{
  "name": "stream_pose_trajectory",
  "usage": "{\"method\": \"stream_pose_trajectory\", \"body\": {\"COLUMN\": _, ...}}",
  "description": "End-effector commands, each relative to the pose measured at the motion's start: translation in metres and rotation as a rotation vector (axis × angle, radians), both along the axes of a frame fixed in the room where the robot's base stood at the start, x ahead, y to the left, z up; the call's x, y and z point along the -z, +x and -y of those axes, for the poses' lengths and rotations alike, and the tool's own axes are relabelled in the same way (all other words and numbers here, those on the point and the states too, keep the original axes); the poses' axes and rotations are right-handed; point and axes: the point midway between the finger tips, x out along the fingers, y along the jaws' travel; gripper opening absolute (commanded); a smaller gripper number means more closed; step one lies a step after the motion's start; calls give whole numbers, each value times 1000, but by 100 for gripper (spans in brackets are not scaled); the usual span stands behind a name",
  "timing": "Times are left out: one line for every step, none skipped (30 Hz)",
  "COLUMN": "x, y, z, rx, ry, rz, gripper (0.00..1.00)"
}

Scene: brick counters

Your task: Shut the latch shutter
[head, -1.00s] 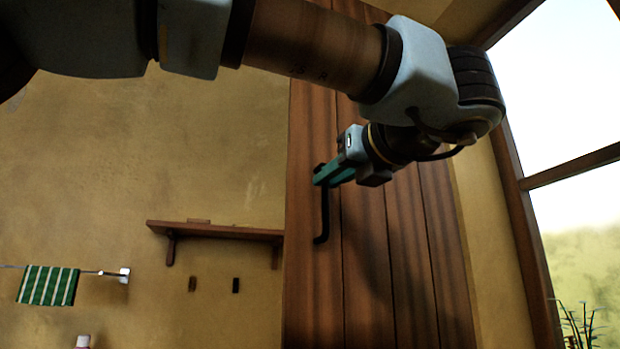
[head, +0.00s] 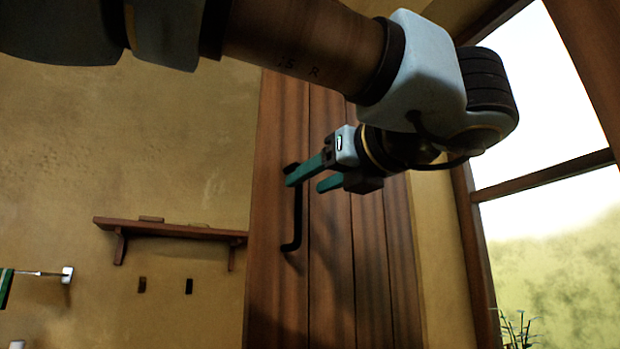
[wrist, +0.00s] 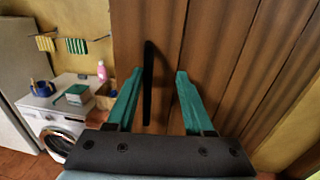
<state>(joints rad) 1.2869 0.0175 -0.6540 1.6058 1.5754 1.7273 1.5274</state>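The shutter (head: 330,250) is a tall panel of reddish-brown wooden planks with a black bar handle (head: 297,222) near its left edge. It stands against the wall and looks flush with it, though I cannot be sure that it is fully closed. My gripper (head: 305,180) has two teal fingers, spread apart and empty, in front of the handle's upper part. In the wrist view the shutter (wrist: 220,60) fills the middle and right. There the handle (wrist: 148,85) shows between the fingers, nearer the left one. I cannot tell whether a finger touches it.
A small wooden shelf (head: 170,229) is on the wall left of the shutter. A window (head: 545,200) is at the right. In the wrist view a white washing machine (wrist: 60,115) stands at the lower left, with a pink bottle (wrist: 102,70) on it.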

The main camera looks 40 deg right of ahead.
Motion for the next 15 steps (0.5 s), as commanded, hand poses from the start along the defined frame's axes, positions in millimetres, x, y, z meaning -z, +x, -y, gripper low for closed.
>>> {"method": "stream_pose_trajectory", "body": {"x": 0, "y": 0, "z": 1, "rx": 2, "ry": 1, "rz": 0, "gripper": 45}}
{"method": "stream_pose_trajectory", "body": {"x": 1, "y": 0, "z": 0, "rx": 1, "ry": 1, "rz": 0, "gripper": 45}}
{"method": "stream_pose_trajectory", "body": {"x": 1, "y": 0, "z": 0, "rx": 1, "ry": 1, "rz": -1, "gripper": 45}}
{"method": "stream_pose_trajectory", "body": {"x": 1, "y": 0, "z": 0, "rx": 0, "ry": 1, "rz": -1, "gripper": 45}}
{"method": "stream_pose_trajectory", "body": {"x": 1, "y": 1, "z": 0, "rx": -1, "ry": 1, "rz": -1, "gripper": 45}}
{"method": "stream_pose_trajectory", "body": {"x": 1, "y": 1, "z": 0, "rx": -1, "ry": 1, "rz": -1, "gripper": 45}}
{"method": "stream_pose_trajectory", "body": {"x": 1, "y": 1, "z": 0, "rx": -2, "ry": 1, "rz": -1, "gripper": 45}}
{"method": "stream_pose_trajectory", "body": {"x": 1, "y": 1, "z": -1, "rx": -2, "ry": 1, "rz": -2, "gripper": 45}}
{"method": "stream_pose_trajectory", "body": {"x": 1, "y": 1, "z": -1, "rx": -3, "ry": 1, "rz": -2, "gripper": 45}}
{"method": "stream_pose_trajectory", "body": {"x": 1, "y": 1, "z": -1, "rx": -3, "ry": 1, "rz": -2, "gripper": 45}}
{"method": "stream_pose_trajectory", "body": {"x": 1, "y": 1, "z": -1, "rx": -3, "ry": 1, "rz": -2, "gripper": 45}}
{"method": "stream_pose_trajectory", "body": {"x": 1, "y": 1, "z": -1, "rx": -4, "ry": 1, "rz": -2, "gripper": 45}}
{"method": "stream_pose_trajectory", "body": {"x": 1, "y": 1, "z": -1, "rx": -4, "ry": 1, "rz": -2, "gripper": 45}}
{"method": "stream_pose_trajectory", "body": {"x": 1, "y": 1, "z": -1, "rx": -4, "ry": 1, "rz": -2, "gripper": 45}}
{"method": "stream_pose_trajectory", "body": {"x": 1, "y": 1, "z": -1, "rx": -4, "ry": 1, "rz": -2, "gripper": 45}}
